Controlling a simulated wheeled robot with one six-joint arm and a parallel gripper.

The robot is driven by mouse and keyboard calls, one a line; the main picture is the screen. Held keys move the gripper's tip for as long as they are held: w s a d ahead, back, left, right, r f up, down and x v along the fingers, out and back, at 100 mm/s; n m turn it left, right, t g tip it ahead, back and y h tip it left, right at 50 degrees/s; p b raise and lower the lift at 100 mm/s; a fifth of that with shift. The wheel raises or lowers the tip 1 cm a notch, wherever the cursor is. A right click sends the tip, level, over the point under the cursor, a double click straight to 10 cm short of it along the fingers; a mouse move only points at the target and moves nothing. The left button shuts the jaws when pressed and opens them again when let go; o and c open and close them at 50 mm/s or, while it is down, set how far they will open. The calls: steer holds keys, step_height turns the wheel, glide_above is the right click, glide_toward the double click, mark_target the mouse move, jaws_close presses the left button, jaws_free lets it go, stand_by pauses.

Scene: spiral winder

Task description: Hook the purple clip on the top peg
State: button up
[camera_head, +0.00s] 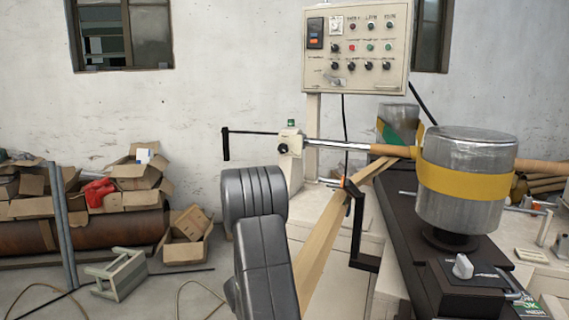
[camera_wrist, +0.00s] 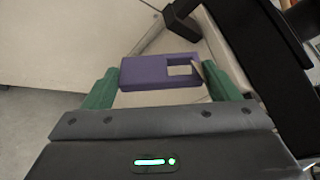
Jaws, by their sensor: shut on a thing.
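The purple clip (camera_wrist: 142,74) is a flat block with a rectangular opening near its right end. It lies between the two green fingers of my gripper (camera_wrist: 160,76), which is shut on it. In the head view my grey arm stands in the lower middle, and I cannot make out the gripper or the clip. A thin black upright bracket (camera_head: 356,225) with a small orange piece near its top stands right of my arm. I cannot tell whether it carries the top peg. No peg shows clearly in the wrist view.
A winding machine with a metal drum (camera_head: 462,205) and yellow band stands at the right. A control panel (camera_head: 357,45) is behind it. Paper strips run down beside my arm. A dark block (camera_wrist: 183,20) lies beyond the clip. Boxes (camera_head: 140,170) and a stool (camera_head: 120,272) are at left.

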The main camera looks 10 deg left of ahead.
steer(key=a+r+n+t+p, duration=0.1)
steer(key=a+r+n+p, duration=0.15)
steer(key=r+p, duration=0.65)
steer(key=w+a+r+n+t+h+p, duration=0.1)
steer(key=r+n+p, duration=0.4)
steer(key=r, duration=0.6)
steer(key=a+r+n+t+p, duration=0.1)
steer(key=a+r+n+p, duration=0.1)
steer(key=r+p, duration=0.75)
steer(key=s+d+f+b, duration=0.1)
steer(key=s+d+b, duration=0.2)
steer(key=d, duration=0.7)
steer(key=shift+d+b, duration=0.35)
steer(key=shift+b, duration=0.25)
steer(key=shift+s, duration=0.1)
steer(key=o, duration=1)
steer(key=shift+c, duration=0.2)
steer(key=shift+a+t, duration=0.1)
steer(key=shift+t, duration=0.2)
steer(key=b+v, duration=0.2)
steer(key=v, duration=1.1)
steer(key=shift+s+a, duration=0.2)
steer(key=shift+s, duration=0.05)
